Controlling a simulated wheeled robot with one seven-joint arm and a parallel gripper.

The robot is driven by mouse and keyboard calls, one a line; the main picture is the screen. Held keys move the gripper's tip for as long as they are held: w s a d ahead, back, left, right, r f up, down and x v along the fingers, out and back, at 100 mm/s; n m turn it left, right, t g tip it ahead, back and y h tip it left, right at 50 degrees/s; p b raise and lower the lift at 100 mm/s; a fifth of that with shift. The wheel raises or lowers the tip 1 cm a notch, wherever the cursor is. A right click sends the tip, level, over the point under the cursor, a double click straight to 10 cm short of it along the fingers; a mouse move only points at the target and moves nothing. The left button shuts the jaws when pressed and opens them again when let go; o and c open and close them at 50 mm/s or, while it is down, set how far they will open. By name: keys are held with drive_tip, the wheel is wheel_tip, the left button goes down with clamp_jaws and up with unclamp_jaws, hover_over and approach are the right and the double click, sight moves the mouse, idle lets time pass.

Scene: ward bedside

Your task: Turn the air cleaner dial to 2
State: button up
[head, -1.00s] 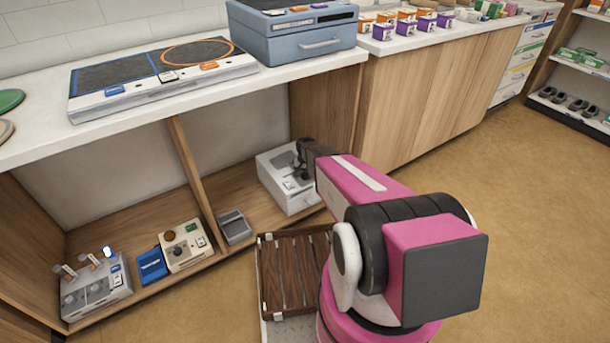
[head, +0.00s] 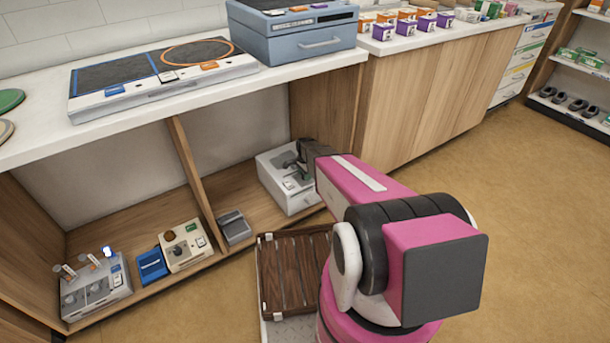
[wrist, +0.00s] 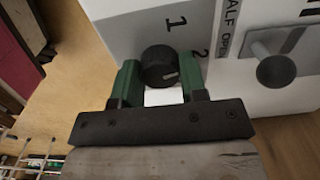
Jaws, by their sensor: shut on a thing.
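The air cleaner (head: 292,196) is a white box on the low shelf, right of the wooden divider, in the head view. In the wrist view its black round dial (wrist: 157,62) sits between the green fingers of my gripper (wrist: 158,88), which is shut on it. The printed 1 (wrist: 177,22) is above the dial, and the printed 2 (wrist: 198,55) is to its right. The dial's short pale mark is at its lower right, pointing rightward; its exact alignment with the 2 is unclear. In the head view my gripper (head: 303,156) hides the dial.
The wooden divider (head: 193,165) and counter (head: 200,105) bound the shelf space. A grey device (head: 233,227) is left of the air cleaner; a slatted wooden crate (head: 292,272) is in front.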

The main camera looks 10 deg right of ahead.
drive_tip(key=shift+m, duration=1.2)
drive_tip(key=o, duration=0.9)
wheel_tip(320, 180, up, 11)
drive_tip(key=shift+f, duration=0.1)
